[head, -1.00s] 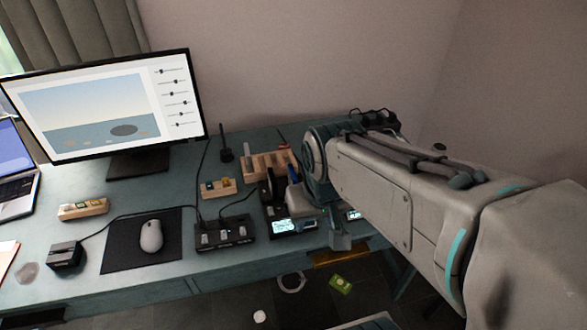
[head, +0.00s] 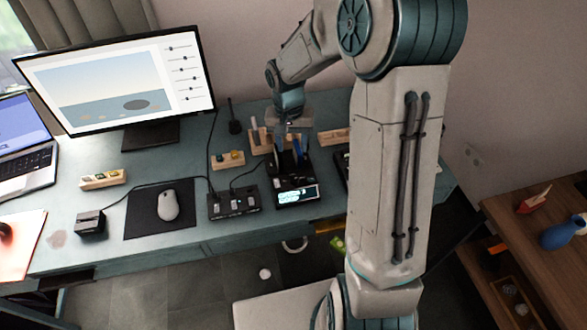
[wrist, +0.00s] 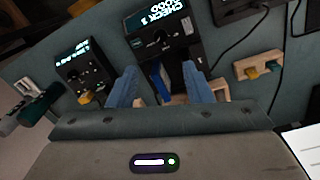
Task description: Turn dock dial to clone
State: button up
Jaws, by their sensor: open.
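A black device with a lit display (head: 297,194), probably the dock, stands near the table's front edge, with dark and blue upright pieces behind its display. In the wrist view the same dock (wrist: 182,47) shows a lit text screen and a small dark round knob (wrist: 160,37), probably its dial; its setting is unreadable. My gripper (wrist: 159,86) is open, its two blue fingers apart, with a blue upright piece (wrist: 159,84) seen between them. The fingers are not on the knob. In the head view my gripper (head: 284,140) is over the back of the dock, its tips partly hidden.
A second black device with a lit screen (wrist: 80,72) stands beside the dock. A black switch box (head: 234,203) with a cable is on its other side. Wooden blocks (head: 228,159), a mouse (head: 168,205) and a monitor (head: 120,85) share the table (head: 130,169). A wooden shelf (head: 500,220) is at right.

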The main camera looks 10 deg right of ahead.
aim_at(294, 179)
jog(key=f, duration=0.4)
jog(key=f+p, duration=0.1)
jog(key=f, duration=0.9)
jog(key=shift+d, duration=0.25)
jog(key=shift+c, duration=0.4)
jog(key=c, duration=0.9)
